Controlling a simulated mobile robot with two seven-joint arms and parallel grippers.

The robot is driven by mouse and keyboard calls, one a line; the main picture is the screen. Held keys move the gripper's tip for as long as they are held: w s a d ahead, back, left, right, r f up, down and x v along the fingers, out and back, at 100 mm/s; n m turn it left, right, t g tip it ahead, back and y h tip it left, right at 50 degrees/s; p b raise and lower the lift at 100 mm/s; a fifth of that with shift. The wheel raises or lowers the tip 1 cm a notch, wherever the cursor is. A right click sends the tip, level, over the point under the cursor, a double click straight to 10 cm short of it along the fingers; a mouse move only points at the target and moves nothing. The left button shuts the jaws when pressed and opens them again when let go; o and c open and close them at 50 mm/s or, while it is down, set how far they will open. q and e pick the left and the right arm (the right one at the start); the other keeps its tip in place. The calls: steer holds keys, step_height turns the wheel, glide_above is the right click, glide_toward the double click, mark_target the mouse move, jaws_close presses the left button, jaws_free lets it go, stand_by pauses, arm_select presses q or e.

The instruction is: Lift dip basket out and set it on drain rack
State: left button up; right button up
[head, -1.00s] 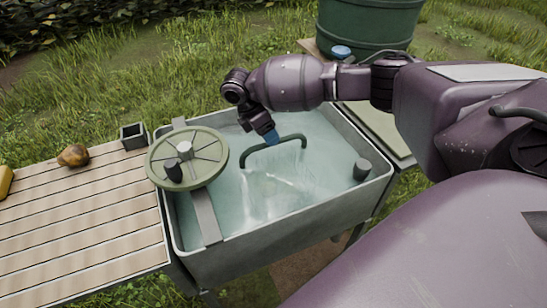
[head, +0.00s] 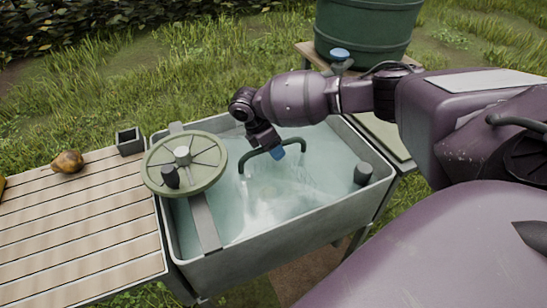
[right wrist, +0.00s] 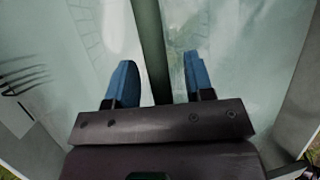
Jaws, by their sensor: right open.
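The dip basket shows by its dark green arched handle (head: 243,162), which stands out of the water in the grey wash tub (head: 270,232). Its body is under the water and hard to make out. My right gripper (head: 278,153) is at the top bar of the handle. In the right wrist view, the handle bar (right wrist: 151,45) runs between the two blue fingers of my open right gripper (right wrist: 161,80), with a gap on each side. A slatted wooden surface (head: 80,230) lies left of the tub; I cannot tell whether it is the drain rack. My left gripper is not in view.
A round green spoked wheel (head: 205,160) sits on a bar across the tub's left part. A small grey box (head: 129,141) and a brown-yellow pear (head: 68,162) are on the slats. A green barrel (head: 365,35) stands behind. A grey cylinder (head: 363,172) is at the tub's right.

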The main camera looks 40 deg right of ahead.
steer(key=shift+f, duration=0.1)
stand_by(0.3)
steer(key=shift+c, duration=0.4)
jaws_close()
